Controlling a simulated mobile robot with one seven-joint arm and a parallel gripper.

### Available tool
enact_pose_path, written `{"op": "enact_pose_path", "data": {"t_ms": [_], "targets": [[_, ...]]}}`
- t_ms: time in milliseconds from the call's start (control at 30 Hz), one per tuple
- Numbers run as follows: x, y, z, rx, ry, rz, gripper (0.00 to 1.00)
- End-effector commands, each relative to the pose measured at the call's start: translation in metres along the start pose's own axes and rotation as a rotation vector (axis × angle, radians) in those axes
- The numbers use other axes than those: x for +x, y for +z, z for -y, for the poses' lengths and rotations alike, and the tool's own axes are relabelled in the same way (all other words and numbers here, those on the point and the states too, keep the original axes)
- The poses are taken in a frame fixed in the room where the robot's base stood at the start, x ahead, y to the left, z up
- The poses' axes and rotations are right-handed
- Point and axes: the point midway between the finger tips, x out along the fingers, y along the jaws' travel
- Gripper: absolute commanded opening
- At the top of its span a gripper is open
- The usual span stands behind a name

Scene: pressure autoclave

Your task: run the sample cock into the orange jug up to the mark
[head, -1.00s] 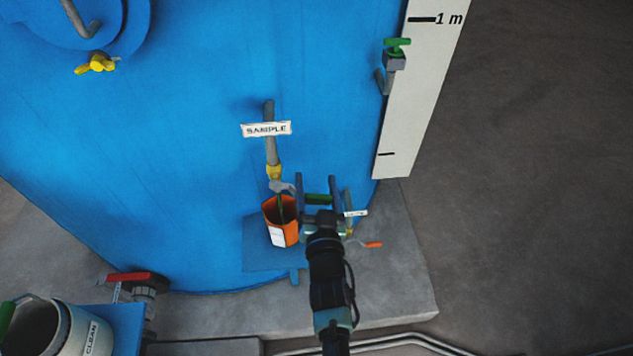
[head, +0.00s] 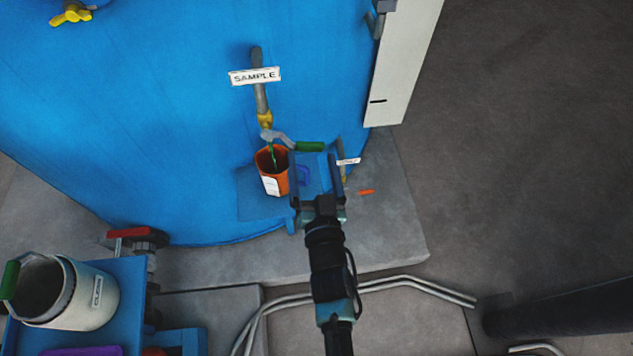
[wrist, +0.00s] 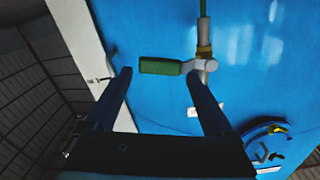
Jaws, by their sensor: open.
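The sample cock (head: 264,118) is a grey pipe with a yellow body under a SAMPLE sign (head: 254,76). Its green lever grip (head: 308,146) points right. A green stream (head: 273,157) falls from the spout into the orange jug (head: 281,184), which stands upright below with a white label facing front. The mark and the liquid level cannot be made out. My gripper (head: 312,156) is open and empty, its fingertips just short of the lever grip. In the wrist view the green grip (wrist: 160,66) shows between and beyond the fingertips (wrist: 159,73).
A blue shelf (head: 252,207) carries the jug, against the blue tank (head: 150,130). A small tagged pipe and orange handle (head: 366,191) are close on the right. A red-handled valve (head: 128,233) and a CLEAN bucket (head: 95,300) are at lower left.

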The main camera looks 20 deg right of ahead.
Motion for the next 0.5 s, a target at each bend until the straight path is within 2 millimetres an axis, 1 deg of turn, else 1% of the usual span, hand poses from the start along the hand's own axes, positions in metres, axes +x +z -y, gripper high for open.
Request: {"op": "enact_pose_path", "data": {"t_ms": [33,200,333,500], "targets": [[-0.011,0.003,0.0,0.0,0.0,0.003,0.88],[-0.036,0.002,0.0,0.0,-0.001,0.001,0.88],[-0.047,0.001,0.0,0.0,-0.001,-0.001,0.88],[-0.052,0.0,0.0,0.0,0.0,-0.002,0.88]]}}
